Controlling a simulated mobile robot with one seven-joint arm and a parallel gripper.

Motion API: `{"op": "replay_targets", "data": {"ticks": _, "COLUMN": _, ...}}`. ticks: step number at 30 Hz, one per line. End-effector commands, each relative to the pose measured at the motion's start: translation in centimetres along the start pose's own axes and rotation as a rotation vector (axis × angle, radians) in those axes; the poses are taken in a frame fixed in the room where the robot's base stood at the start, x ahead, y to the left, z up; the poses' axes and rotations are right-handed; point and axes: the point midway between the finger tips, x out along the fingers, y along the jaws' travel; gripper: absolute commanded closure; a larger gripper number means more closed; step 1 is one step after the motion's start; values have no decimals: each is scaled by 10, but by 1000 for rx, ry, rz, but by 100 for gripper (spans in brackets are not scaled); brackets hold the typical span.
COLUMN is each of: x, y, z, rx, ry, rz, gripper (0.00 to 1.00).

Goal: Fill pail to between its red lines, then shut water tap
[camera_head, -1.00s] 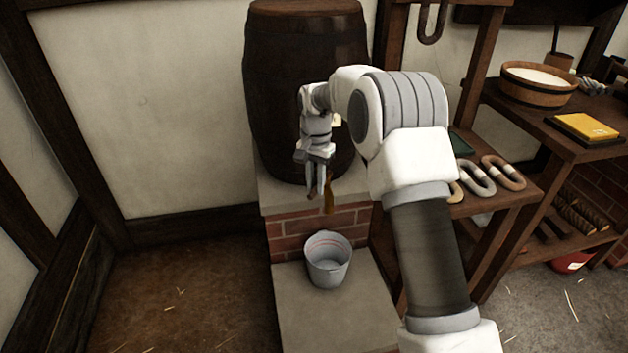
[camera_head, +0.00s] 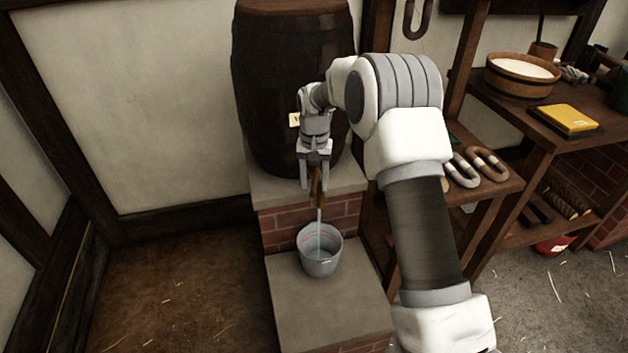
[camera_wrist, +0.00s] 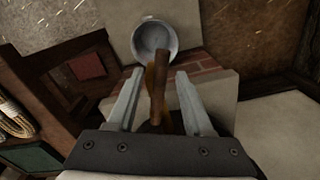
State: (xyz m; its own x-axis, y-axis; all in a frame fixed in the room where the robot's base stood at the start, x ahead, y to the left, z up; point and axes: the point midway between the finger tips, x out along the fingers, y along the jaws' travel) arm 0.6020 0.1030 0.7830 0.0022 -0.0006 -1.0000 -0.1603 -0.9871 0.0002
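The grey metal pail (camera_head: 320,262) stands upright on the lower stone step in the head view, with red lines on its inner wall. A thin stream of water (camera_head: 319,232) falls from the tap into it. The water level is hard to make out. The pail also shows in the wrist view (camera_wrist: 160,33). The brown tap (camera_wrist: 157,90) lies between the fingers of my gripper (camera_wrist: 155,88), which are apart with gaps on both sides.
A wooden rack with horseshoe-shaped pieces (camera_head: 486,163) stands right of the barrel. A bench holds a wooden tub (camera_head: 522,76) of white stuff and a yellow block (camera_head: 571,117). The floor left of the step is clear.

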Motion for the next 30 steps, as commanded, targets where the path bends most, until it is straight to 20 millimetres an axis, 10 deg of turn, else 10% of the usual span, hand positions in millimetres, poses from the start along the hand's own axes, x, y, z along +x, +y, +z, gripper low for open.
{"op": "replay_targets", "data": {"ticks": 11, "x": -8, "y": -1, "z": 0, "rx": 0, "ry": 0, "rz": -1, "gripper": 49}}
{"op": "replay_targets", "data": {"ticks": 30, "x": -149, "y": 0, "z": 0, "rx": 0, "ry": 2, "rz": -1, "gripper": 49}}
